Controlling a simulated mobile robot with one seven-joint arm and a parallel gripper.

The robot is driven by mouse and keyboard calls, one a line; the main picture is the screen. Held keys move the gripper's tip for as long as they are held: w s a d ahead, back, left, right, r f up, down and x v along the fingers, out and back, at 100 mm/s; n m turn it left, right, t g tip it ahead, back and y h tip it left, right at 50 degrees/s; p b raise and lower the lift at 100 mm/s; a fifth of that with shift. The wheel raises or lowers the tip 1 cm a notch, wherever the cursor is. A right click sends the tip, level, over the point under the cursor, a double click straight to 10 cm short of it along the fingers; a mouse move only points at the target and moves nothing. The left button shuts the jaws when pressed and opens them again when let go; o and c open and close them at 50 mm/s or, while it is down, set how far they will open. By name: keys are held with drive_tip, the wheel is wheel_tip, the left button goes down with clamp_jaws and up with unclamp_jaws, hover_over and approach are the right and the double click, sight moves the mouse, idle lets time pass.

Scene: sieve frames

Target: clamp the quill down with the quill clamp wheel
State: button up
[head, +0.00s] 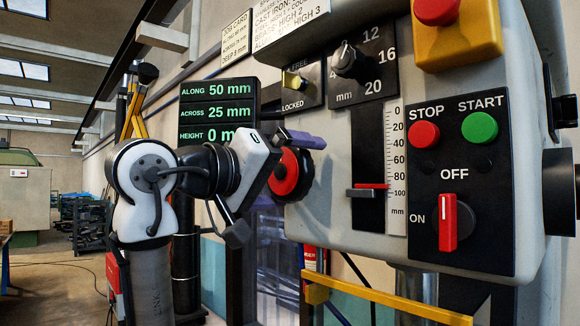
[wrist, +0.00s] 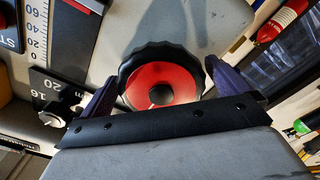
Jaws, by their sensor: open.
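The clamp wheel (head: 288,178) has a red face and a black lobed rim. It sits on the left end of the grey machine head. In the wrist view the wheel (wrist: 162,86) is between my two dark purple fingers, with its black hub toward the camera. My gripper (wrist: 160,74) is open, with one finger on each side of the wheel. I cannot tell whether either finger touches the rim. In the head view my gripper (head: 298,150) reaches the wheel from the left; one finger shows above it, and the wheel's left part is hidden.
A FREE/LOCKED lever (head: 293,80) and a black dial (head: 348,62) are above the wheel. A depth scale (head: 395,165) has its red pointer near 90 mm. The control panel (head: 460,215) with stop and start buttons is right. A yellow bar (head: 385,300) lies below.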

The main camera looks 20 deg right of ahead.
drive_tip(key=shift+d, duration=0.15)
drive_tip(key=shift+c, duration=0.3)
drive_tip(key=c, duration=0.8)
